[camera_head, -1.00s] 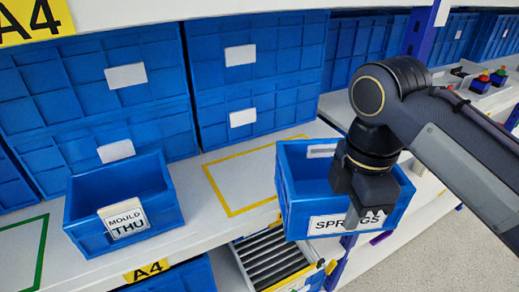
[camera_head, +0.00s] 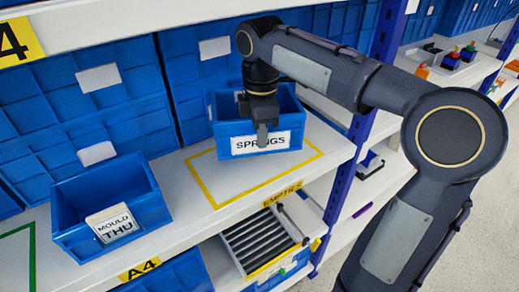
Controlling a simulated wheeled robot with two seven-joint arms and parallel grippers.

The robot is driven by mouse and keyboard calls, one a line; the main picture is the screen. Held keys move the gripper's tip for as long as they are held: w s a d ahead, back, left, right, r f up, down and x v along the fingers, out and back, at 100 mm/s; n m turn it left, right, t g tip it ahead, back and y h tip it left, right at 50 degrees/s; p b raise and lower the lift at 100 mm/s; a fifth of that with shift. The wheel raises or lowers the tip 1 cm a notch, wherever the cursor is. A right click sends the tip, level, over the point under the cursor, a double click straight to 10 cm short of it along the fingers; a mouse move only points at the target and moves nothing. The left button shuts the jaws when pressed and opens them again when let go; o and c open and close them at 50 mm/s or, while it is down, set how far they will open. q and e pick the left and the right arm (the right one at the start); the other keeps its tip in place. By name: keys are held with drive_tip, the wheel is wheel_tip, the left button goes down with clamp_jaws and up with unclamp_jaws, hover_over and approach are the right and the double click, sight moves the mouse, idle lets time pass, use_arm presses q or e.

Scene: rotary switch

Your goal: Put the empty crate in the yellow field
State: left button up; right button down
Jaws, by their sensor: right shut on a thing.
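The blue crate labelled SPRINGS (camera_head: 226,132) is over the back part of the yellow field (camera_head: 232,190), a yellow outline on the white shelf. Its inside is partly hidden by my gripper, but the part that shows looks empty. My right gripper (camera_head: 262,135) is shut on the crate's front wall, over the label. I cannot tell whether the crate touches the shelf. A second blue crate labelled MOULD THU (camera_head: 140,195) stands on the shelf to the left, with a card at its front. My left gripper is out of view.
Large blue bins (camera_head: 95,115) line the back of the shelf. A blue upright post (camera_head: 340,190) stands at the right. Below the shelf is a roller rack (camera_head: 262,240) by an EMPTIES label (camera_head: 282,194). A green outline (camera_head: 30,255) lies at far left.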

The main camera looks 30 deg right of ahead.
sight(260, 152)
wheel_tip(260, 152, down, 4)
drive_tip(key=shift+r, duration=0.2)
wheel_tip(260, 152, down, 2)
drive_tip(key=shift+f, duration=0.25)
drive_tip(key=shift+w+f, duration=0.25)
drive_tip(key=shift+f, duration=0.2)
drive_tip(key=shift+f, duration=0.2)
drive_tip(key=c, duration=1.5)
unclamp_jaws()
